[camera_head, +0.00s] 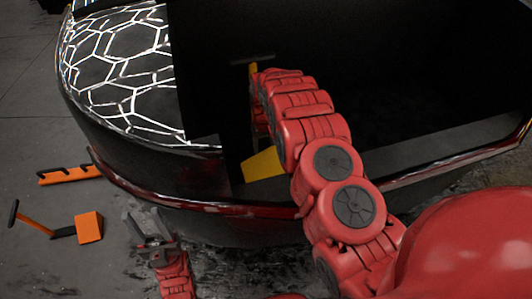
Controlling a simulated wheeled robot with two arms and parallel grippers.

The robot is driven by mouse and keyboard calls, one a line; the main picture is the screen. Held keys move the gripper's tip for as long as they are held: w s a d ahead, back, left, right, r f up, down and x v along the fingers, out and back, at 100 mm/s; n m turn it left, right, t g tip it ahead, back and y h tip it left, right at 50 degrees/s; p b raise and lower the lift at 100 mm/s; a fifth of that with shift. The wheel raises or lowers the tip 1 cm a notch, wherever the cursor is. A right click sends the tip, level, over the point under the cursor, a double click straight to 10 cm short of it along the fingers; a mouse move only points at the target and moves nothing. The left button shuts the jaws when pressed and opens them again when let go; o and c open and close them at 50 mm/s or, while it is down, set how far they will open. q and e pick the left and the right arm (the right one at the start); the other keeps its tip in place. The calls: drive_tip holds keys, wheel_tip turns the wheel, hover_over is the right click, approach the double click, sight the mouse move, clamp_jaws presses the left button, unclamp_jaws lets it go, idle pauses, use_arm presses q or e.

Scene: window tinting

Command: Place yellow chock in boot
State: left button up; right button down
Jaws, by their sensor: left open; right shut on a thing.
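The yellow chock shows in the head view as a yellow block (262,165) low at the left inside the open boot (420,155), with a yellow stem and dark T-shaped handle (253,61) above. My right arm reaches over the boot's edge and hides part of the chock. My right gripper (260,128) is dark and mostly hidden by the arm; it is shut on the chock. I cannot tell whether the block touches the boot floor. My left gripper (151,238) is open and empty, low outside the car, left of the boot.
An orange chock (89,227) with a dark T-handle lies on the grey floor at the left. An orange rack with dark hooks (70,175) lies behind it. The car's rear edge with a red strip (215,207) runs between the floor and the boot. The boot's right side looks empty but dark.

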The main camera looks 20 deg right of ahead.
drive_tip(key=shift+f, duration=2)
drive_tip(key=shift+c, duration=0.6)
unclamp_jaws()
wheel_tip(320, 180, up, 12)
drive_tip(key=shift+r, duration=0.1)
